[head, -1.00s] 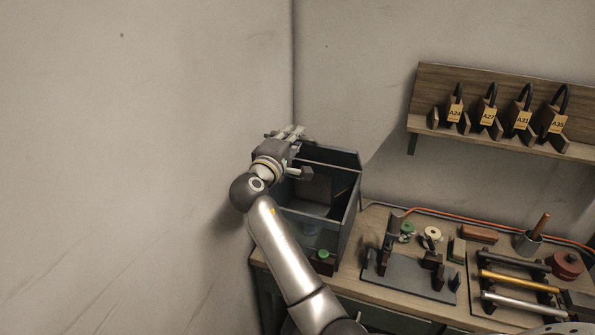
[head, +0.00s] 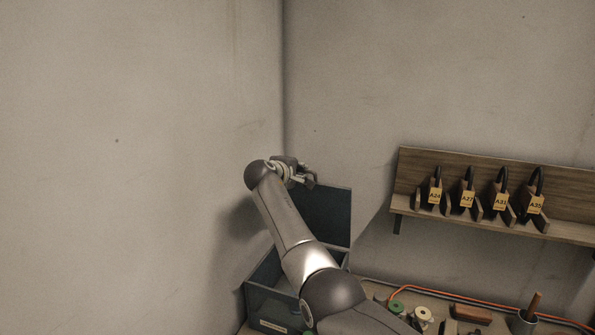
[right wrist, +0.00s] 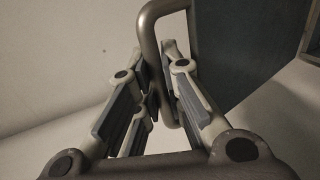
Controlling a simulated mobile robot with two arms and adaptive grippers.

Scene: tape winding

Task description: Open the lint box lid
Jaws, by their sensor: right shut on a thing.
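The lint box (head: 268,295) is a dark grey-blue box in the corner, partly hidden by my right arm. Its dark lid (head: 330,218) stands up steeply at the back, leaving the top open. My right gripper (head: 303,178) is at the lid's upper left edge. In the right wrist view, a bent metal handle (right wrist: 150,32) passes between the fingers of my right gripper (right wrist: 163,82), which is shut on it. The lid's dark panel also shows there (right wrist: 238,50). My left gripper is not in view.
Walls meet close behind and left of the box. A wooden shelf (head: 400,203) with several tagged padlocks hangs to the right. On the bench below are tape rolls, a brown block (head: 472,314), a cup (head: 523,322) with a wooden handle, and an orange cable (head: 440,291).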

